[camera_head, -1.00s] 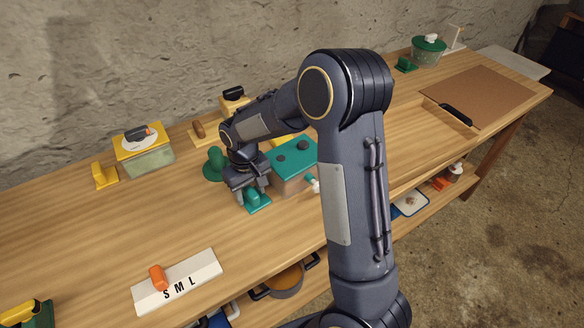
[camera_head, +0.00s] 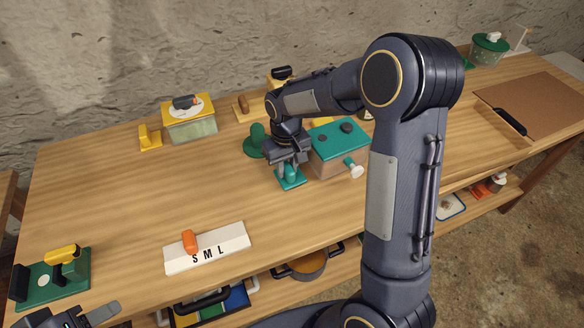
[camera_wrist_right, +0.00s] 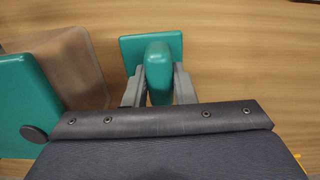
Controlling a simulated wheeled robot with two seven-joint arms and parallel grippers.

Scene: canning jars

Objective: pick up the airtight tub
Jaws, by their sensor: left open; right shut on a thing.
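A box-shaped tub with a teal lid, dark knobs on top and a pale knob on its side (camera_head: 338,140) stands mid-table; I take it as the airtight tub. Its lid (camera_wrist_right: 22,100) and clear wall show at the left of the right wrist view. My right gripper (camera_head: 290,172) is just left of it, shut on the upright grip of a small teal handled block (camera_wrist_right: 158,62). The block's flat base shows behind the grip; whether it touches the table is unclear. My left gripper (camera_head: 85,317) is open at the bottom left edge, mostly cut off.
A yellow-lidded tub (camera_head: 190,125) and yellow block (camera_head: 149,138) stand at the back left. A dark green knobbed piece (camera_head: 255,142) is close behind my right gripper. The left tabletop is largely clear.

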